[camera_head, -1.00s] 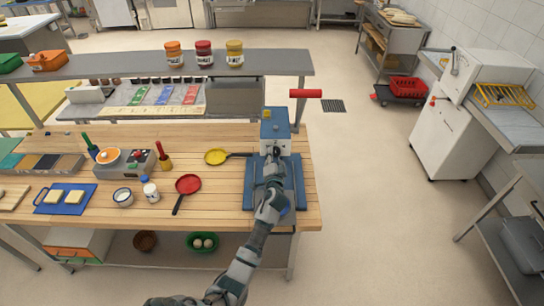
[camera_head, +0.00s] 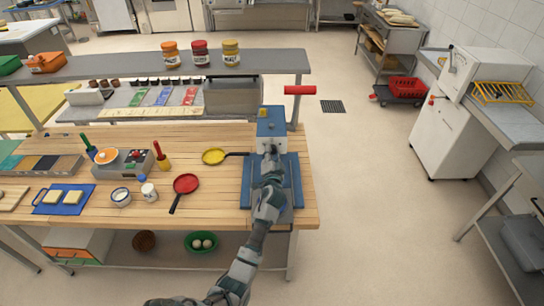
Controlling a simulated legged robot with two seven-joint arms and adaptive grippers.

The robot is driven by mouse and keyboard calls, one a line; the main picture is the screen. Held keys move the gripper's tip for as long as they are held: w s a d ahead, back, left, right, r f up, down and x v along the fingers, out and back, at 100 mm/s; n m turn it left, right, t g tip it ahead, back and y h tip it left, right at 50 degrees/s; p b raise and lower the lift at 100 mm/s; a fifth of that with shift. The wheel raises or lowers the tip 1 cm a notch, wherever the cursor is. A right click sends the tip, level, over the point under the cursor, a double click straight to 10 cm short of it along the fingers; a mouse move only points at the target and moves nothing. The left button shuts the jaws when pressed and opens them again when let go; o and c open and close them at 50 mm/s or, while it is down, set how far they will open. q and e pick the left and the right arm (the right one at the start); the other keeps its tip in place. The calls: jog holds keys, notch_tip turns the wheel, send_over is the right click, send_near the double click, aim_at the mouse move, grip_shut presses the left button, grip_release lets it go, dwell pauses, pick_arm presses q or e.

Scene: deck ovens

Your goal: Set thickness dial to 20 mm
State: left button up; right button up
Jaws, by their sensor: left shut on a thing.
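A blue and white machine (camera_head: 271,122) stands near the right end of the wooden worktable, with a red handle (camera_head: 299,90) sticking out to its right. My left gripper (camera_head: 271,158) reaches up from below to the front of the machine. It is shut on the thickness dial, a small dark knob (camera_head: 271,149) low on the white front face. The gripper covers most of the dial, so its mark and any scale cannot be read. A blue base plate (camera_head: 248,182) lies under the gripper and forearm. My right gripper is not in view.
The worktable (camera_head: 222,205) holds a yellow pan (camera_head: 214,156), a red pan (camera_head: 185,184) and a blue board (camera_head: 63,199) left of the machine. A grey shelf (camera_head: 130,66) with jars stands behind.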

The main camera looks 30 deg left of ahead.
pick_arm(q)
jog(key=shift+f+n+b, duration=0.2)
jog(key=shift+n+b, duration=0.65)
jog(key=shift+n, duration=0.8)
jog(key=shift+f+n+b, duration=0.15)
jog(key=shift+n+b, duration=0.75)
jog(key=shift+n, duration=0.8)
jog(key=shift+f+n+b, duration=0.2)
jog(key=shift+n+b, duration=0.65)
jog(key=shift+n, duration=0.8)
